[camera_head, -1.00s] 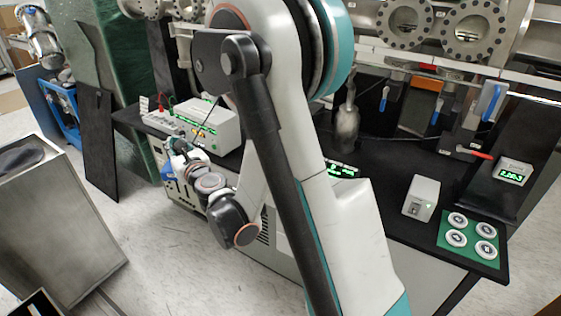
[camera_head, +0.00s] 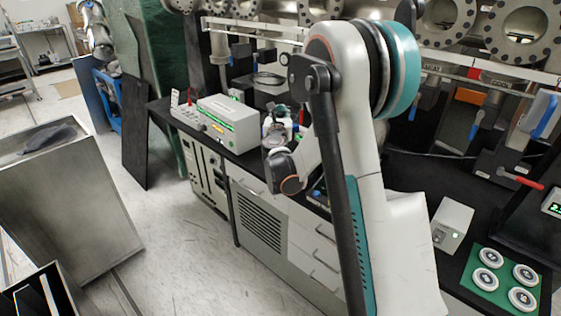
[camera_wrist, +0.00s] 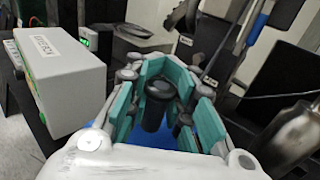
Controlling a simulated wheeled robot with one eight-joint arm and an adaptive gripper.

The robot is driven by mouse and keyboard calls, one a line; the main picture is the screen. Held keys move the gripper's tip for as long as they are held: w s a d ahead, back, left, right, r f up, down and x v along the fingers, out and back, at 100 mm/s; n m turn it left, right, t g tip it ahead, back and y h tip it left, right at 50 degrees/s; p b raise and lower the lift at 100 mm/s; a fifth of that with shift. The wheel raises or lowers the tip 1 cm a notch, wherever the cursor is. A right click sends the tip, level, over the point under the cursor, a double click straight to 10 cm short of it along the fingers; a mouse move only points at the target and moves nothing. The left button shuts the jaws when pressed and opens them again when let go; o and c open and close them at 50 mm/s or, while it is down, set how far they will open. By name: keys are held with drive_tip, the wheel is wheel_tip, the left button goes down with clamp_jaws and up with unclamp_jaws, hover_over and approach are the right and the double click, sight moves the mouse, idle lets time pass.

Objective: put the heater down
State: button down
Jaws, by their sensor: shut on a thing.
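My gripper (camera_wrist: 160,100), with teal finger pads, is closed around a dark cylinder (camera_wrist: 155,108), which I take to be the heater. Its lower part is hidden between the fingers, and a blue patch shows below it. In the head view, my gripper (camera_head: 283,122) is over the black benchtop, just right of a white instrument box with a green display. The held thing is too small to make out there. I cannot tell whether it touches the bench.
The white instrument box (camera_head: 229,121) stands close left of my gripper. A small beige box (camera_head: 452,225) and a green mat (camera_head: 478,296) with several white discs lie on the right.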

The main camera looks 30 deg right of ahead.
wheel_tip(320, 180, down, 16)
drive_tip(key=b, duration=0.5)
drive_tip(key=shift+f, duration=0.15)
drive_tip(key=c, duration=1.3)
unclamp_jaws()
drive_tip(key=shift+c, duration=0.2)
